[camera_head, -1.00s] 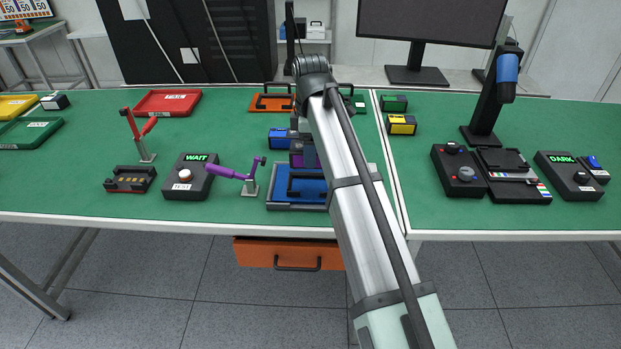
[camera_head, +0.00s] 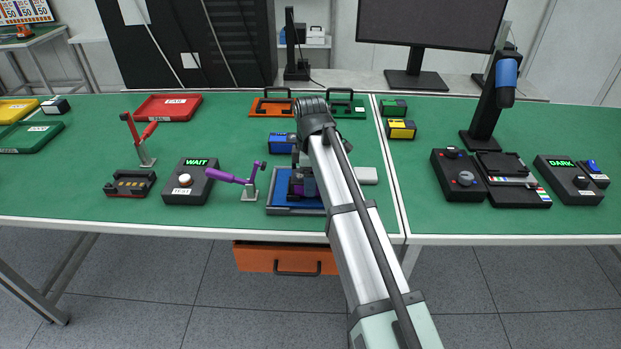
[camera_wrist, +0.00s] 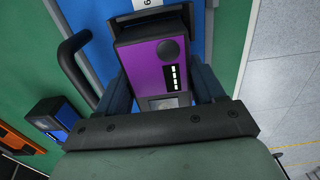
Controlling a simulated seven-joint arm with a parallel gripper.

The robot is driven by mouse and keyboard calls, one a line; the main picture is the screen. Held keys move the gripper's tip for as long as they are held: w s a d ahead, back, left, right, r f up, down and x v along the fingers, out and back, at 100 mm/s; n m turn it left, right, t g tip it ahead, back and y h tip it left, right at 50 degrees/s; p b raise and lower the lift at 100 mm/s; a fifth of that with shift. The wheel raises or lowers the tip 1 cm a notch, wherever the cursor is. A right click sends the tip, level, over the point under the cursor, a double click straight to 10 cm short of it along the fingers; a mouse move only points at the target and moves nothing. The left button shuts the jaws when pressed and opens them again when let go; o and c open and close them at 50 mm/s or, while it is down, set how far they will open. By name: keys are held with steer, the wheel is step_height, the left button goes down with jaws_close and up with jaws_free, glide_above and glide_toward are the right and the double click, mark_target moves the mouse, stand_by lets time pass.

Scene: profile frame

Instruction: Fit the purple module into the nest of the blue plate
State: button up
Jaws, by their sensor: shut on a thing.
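The purple module (camera_wrist: 145,68) shows in the wrist view, with a round dark knob and a lit strip on its face. My gripper (camera_wrist: 160,88) is shut on it, one finger at each side. In the head view the module (camera_head: 308,187) is partly hidden by my gripper (camera_head: 298,180). The blue plate (camera_head: 282,201) lies on a grey base near the table's front edge. It also shows behind the module in the wrist view (camera_wrist: 88,22), beside a black handle. The module is over the plate.
A blue module (camera_head: 282,143) stands behind the plate. A purple lever (camera_head: 232,178) on a stand is close to its left, and a box reading WAIT (camera_head: 190,181) is further left. Orange (camera_head: 272,106) and green (camera_head: 345,107) handled plates are at the back.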

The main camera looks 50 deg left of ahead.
steer(key=shift+d+f, duration=0.1)
steer(key=shift+f, duration=0.15)
steer(key=shift+s+d+f, duration=0.15)
steer(key=shift+f, duration=0.3)
steer(key=o, duration=1.2)
steer(key=shift+r, duration=0.4)
steer(key=r, duration=1.2)
steer(key=shift+a+r, duration=0.25)
steer(key=shift+w, duration=0.2)
